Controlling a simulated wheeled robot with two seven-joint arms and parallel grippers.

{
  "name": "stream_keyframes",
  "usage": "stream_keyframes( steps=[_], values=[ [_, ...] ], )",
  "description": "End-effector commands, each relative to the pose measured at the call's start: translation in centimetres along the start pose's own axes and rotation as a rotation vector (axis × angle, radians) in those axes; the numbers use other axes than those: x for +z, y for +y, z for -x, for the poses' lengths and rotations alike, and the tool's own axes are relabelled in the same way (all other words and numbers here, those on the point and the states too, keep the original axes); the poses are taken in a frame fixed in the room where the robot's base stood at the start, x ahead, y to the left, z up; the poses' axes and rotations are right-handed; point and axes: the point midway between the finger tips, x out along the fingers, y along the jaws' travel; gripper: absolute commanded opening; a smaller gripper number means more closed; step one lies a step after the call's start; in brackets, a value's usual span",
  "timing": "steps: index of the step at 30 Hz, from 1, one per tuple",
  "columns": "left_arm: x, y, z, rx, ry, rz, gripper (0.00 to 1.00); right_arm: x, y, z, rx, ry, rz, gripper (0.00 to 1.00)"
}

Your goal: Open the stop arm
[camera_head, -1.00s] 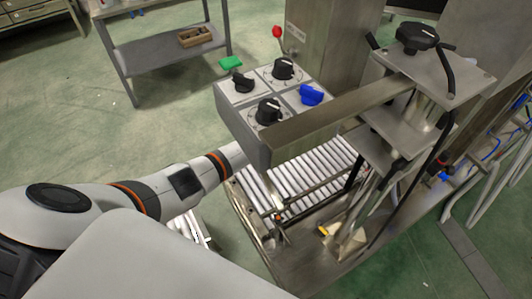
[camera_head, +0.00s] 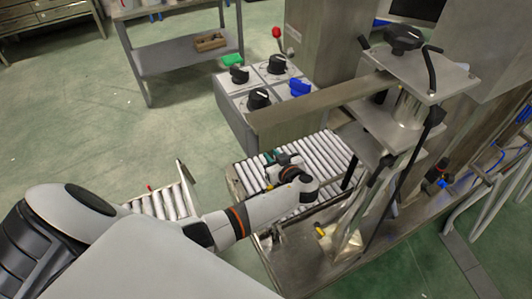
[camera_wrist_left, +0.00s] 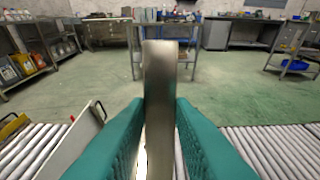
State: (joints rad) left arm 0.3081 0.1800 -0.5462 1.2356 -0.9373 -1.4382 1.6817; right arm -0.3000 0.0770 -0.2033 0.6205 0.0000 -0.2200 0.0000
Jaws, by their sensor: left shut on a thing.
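The stop arm (camera_wrist_left: 160,95) is a flat grey metal bar standing upright between my fingers in the left wrist view. My left gripper (camera_wrist_left: 161,125) has teal pads shut on it, one on each side. In the head view my left gripper (camera_head: 271,157) is over the roller conveyor (camera_head: 322,158), below the control box. There my wrist and gripper hide most of the bar, so its exact angle cannot be told. My right gripper is not in view.
A control box (camera_head: 247,119) with black knobs and a blue one stands behind the gripper. A metal beam (camera_head: 320,100) and a machine column (camera_head: 405,105) are on the right. A second roller section (camera_head: 160,203) is at left.

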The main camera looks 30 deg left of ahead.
Motion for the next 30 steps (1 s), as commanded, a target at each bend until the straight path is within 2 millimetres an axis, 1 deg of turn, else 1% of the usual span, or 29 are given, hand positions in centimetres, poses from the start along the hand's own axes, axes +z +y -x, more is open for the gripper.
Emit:
stream_keyframes(
  steps=[1,6,10,15,26,27,29,30],
  values=[
    [-0.9,0.0,0.7,-0.003,-0.024,-0.002,0.0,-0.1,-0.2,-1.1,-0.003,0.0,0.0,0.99],
    [-1.1,0.0,2.5,-0.002,-0.102,-0.002,0.0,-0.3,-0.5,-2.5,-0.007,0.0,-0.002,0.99],
    [-1.1,0.0,3.3,-0.002,-0.14,-0.002,0.0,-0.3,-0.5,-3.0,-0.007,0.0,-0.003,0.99],
    [-1.0,0.1,3.9,0.001,-0.162,-0.002,0.0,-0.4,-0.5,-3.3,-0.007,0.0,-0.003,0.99],
    [-1.0,0.1,4.0,0.002,-0.164,-0.002,0.0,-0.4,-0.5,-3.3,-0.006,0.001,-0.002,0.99],
    [-1.0,0.1,4.0,0.002,-0.164,-0.002,0.23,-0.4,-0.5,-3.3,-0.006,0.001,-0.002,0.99],
    [-1.0,0.1,4.0,0.002,-0.165,-0.002,0.33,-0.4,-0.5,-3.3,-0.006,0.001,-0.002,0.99],
    [-0.9,0.1,4.0,0.002,-0.165,-0.002,0.39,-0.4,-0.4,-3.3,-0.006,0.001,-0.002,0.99]
  ],
)
